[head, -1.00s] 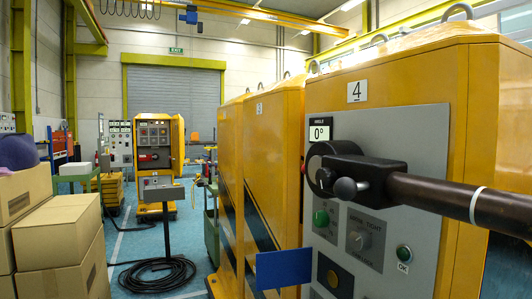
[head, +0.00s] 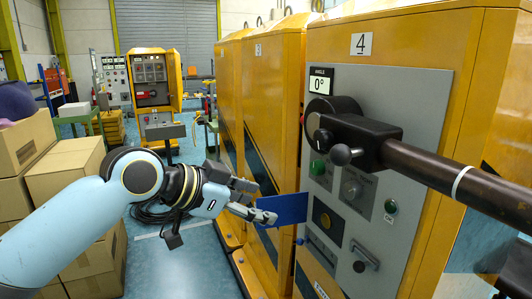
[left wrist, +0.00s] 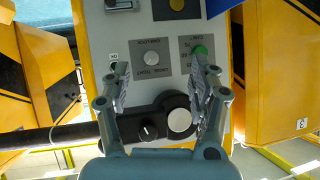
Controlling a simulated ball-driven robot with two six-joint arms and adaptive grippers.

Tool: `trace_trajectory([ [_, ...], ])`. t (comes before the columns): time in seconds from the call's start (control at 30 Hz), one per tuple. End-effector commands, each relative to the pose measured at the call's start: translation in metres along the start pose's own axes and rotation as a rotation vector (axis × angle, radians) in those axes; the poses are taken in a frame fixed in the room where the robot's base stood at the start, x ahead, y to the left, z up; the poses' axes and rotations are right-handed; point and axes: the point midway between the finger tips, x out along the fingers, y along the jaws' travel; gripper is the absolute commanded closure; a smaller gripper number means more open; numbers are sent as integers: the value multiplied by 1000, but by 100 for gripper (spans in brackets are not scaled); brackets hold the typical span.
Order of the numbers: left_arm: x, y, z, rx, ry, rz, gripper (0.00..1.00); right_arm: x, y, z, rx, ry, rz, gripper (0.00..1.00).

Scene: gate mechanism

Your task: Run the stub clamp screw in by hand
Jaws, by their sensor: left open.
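The black stub clamp (head: 365,143) sits at the end of a brown bar (head: 450,178) on the front of cabinet 4. Its round-ended screw (head: 342,154) sticks out toward me. In the upside-down left wrist view, the clamp (left wrist: 125,129) and a dark knob with a white mark (left wrist: 147,133), likely the screw, lie between the finger bases. My left gripper (head: 262,200) is open and empty, left of and below the clamp in the head view, in front of the panel. Its spread fingers show in the left wrist view (left wrist: 163,78). My right gripper is not in view.
A blue plate (head: 285,209) stands out beside the panel, overlapping the left fingertips in the head view. The panel (head: 432,110) carries a green button (head: 317,168), a grey knob (head: 351,189) and a 0° display (head: 320,84). Cardboard boxes (head: 68,168) stand at left.

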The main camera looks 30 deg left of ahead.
Motion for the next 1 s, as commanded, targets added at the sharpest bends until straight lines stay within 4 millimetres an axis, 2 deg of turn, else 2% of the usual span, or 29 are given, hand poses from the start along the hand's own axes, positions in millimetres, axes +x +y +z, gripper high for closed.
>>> trace_trajectory([
  [0.03, -20, 1, -38, 51, 45, 8, 39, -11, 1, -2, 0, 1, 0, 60],
  [0.1, -41, 6, -75, 112, 97, 20, 39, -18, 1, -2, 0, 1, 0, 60],
  [0.2, -63, 12, -112, 176, 149, 27, 39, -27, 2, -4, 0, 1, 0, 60],
  [0.3, -75, 12, -132, 210, 176, 25, 39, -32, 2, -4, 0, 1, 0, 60],
  [0.43, -75, 12, -139, 219, 187, 21, 39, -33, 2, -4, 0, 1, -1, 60],
  [0.57, -63, 12, -140, 214, 188, 20, 39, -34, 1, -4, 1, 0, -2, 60],
  [1.0, 11, 16, -154, 216, 185, 21, 39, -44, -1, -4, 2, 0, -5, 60],
])
